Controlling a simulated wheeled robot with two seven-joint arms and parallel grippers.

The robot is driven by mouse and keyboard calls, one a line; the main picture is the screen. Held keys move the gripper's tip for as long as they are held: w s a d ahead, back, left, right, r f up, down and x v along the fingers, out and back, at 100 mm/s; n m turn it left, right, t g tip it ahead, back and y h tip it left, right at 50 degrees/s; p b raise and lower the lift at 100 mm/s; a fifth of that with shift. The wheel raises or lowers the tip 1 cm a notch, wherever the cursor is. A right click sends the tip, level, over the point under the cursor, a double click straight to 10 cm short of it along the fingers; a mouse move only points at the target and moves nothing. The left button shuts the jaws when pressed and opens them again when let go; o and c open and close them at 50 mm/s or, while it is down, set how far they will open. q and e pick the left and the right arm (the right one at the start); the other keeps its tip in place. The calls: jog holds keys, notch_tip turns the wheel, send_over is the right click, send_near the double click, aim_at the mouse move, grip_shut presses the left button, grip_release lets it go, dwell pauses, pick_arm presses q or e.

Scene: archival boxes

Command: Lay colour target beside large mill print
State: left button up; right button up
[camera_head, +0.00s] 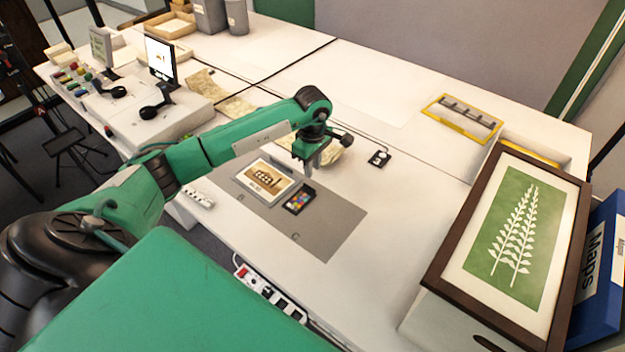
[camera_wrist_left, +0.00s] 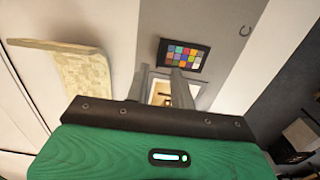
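The colour target (camera_head: 299,199), a small black card with coloured patches, lies flat on the grey mat (camera_head: 337,222). It lies just right of the large mill print (camera_head: 266,180), a white-bordered picture with a brown image, with a narrow gap. My left gripper (camera_head: 311,166) is above the mat's far edge, pointing down, apart from both. In the left wrist view its fingers (camera_wrist_left: 160,73) are spread with nothing between them. The colour target (camera_wrist_left: 184,55) shows whole beyond the fingertips there; the print (camera_wrist_left: 172,93) is partly hidden behind the fingers and gripper body. My right gripper is out of view.
A crumpled cream sheet (camera_head: 329,151) lies behind my left gripper. A small black-and-white card (camera_head: 379,158) lies to its right. A framed green leaf print (camera_head: 516,236) rests on a box at right. A power strip (camera_head: 268,291) runs along the front edge. The table's middle right is clear.

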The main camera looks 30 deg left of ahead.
pick_arm(q)
notch_tip(320, 180, up, 4)
jog(key=shift+f, duration=0.1)
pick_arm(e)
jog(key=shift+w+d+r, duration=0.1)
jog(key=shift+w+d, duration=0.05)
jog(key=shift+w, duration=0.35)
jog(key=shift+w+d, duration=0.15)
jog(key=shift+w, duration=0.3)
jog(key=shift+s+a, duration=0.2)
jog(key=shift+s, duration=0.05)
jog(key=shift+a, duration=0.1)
